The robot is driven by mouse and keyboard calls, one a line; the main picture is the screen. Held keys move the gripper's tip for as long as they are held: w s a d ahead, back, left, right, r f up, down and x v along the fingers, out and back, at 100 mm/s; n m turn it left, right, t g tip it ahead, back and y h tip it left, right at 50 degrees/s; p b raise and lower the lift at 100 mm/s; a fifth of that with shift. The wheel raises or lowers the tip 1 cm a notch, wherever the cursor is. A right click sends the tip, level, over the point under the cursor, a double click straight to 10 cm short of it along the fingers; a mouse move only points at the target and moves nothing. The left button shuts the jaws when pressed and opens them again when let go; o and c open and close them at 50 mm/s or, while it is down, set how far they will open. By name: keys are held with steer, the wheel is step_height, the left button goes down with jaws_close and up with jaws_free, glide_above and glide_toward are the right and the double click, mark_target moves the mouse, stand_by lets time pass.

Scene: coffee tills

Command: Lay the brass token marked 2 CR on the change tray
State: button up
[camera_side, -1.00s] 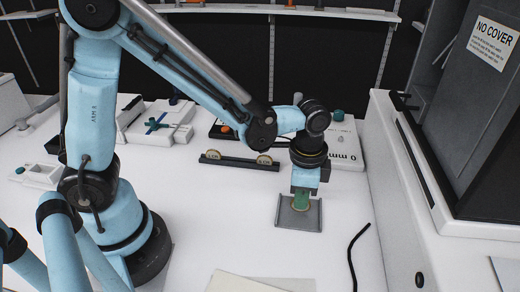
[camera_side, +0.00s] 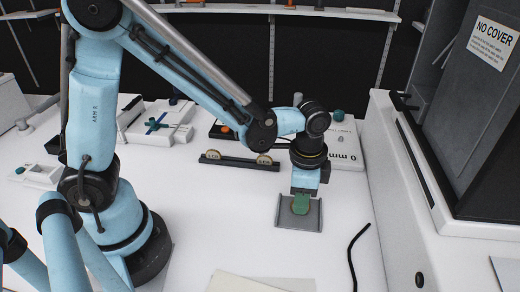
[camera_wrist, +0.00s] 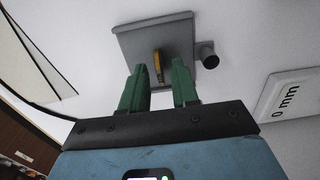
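The grey change tray (camera_side: 284,222) lies on the white counter below my gripper (camera_side: 300,204). In the wrist view the tray (camera_wrist: 128,42) is beyond the green fingers of my gripper (camera_wrist: 158,68). A brass token (camera_wrist: 159,66) shows there as a narrow edge between the fingertips, with a gap on each side. My gripper is open around it. The token looks upright on its edge or steeply tilted, at the tray. In the side view a green finger mostly hides it. Its marking cannot be read.
A dark rack (camera_side: 238,162) with two brass tokens stands behind, left of the tray. A device marked 0 mm (camera_side: 345,150) is behind my wrist. A black cable (camera_side: 352,255) lies right of the tray, near a grey housing (camera_side: 430,190). A pale sheet (camera_side: 255,284) lies in front.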

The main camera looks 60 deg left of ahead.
step_height(320, 180, up, 12)
steer(key=s+a+n+t, duration=0.4)
steer(key=a+n+t, duration=0.3)
steer(key=a+n, duration=0.2)
steer(key=shift+s+a+f, duration=0.4)
steer(key=shift+a, duration=0.85)
